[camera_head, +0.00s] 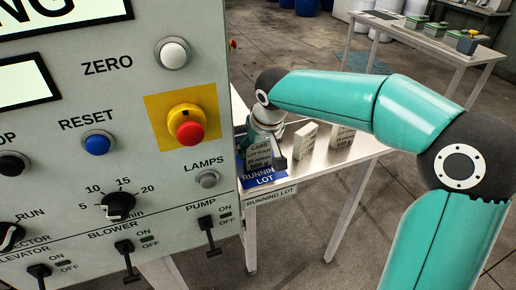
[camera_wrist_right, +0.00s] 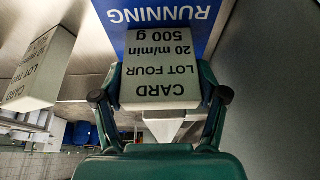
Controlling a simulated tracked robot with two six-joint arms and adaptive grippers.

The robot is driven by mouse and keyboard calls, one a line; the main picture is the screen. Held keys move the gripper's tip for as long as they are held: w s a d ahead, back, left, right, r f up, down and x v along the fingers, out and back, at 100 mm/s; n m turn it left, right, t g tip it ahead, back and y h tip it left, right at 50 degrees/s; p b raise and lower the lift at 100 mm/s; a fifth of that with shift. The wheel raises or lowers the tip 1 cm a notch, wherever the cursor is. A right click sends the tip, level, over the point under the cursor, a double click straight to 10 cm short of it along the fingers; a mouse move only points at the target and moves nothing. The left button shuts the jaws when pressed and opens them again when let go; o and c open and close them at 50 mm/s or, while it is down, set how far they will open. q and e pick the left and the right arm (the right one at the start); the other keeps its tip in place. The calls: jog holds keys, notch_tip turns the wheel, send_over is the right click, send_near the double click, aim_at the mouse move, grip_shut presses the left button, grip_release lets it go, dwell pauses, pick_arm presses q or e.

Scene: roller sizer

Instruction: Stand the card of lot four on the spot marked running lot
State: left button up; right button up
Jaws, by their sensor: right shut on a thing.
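The card of lot four (camera_head: 259,156) is a pale block reading "CARD LOT FOUR 20 m/min 500 g". It is upright at the blue running lot mark (camera_head: 262,178) near the steel table's front left. My right gripper (camera_head: 266,140) is shut on it; in the right wrist view its two fingers (camera_wrist_right: 160,97) sit on either side of the card (camera_wrist_right: 162,70). The blue mark (camera_wrist_right: 160,17) shows just past the card's bottom end. I cannot tell whether the card touches the mark. My left gripper is not in view.
Two more cards (camera_head: 305,140) (camera_head: 341,138) stand on the steel table (camera_head: 318,163) to the right. The control panel (camera_head: 110,140), with an emergency stop (camera_head: 188,126), stands close on the left. Another table (camera_head: 430,43) with several small items is at the back right.

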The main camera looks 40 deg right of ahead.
jog(key=shift+f, duration=0.2)
jog(key=o, duration=1.2)
jog(key=shift+r, duration=0.1)
jog(key=shift+c, duration=0.2)
jog(key=shift+r, duration=0.25)
jog(key=v, duration=1.1)
jog(key=shift+s+r+p, duration=0.3)
jog(key=shift+r+p, duration=0.05)
jog(key=shift+p, duration=0.1)
jog(key=shift+a, duration=0.1)
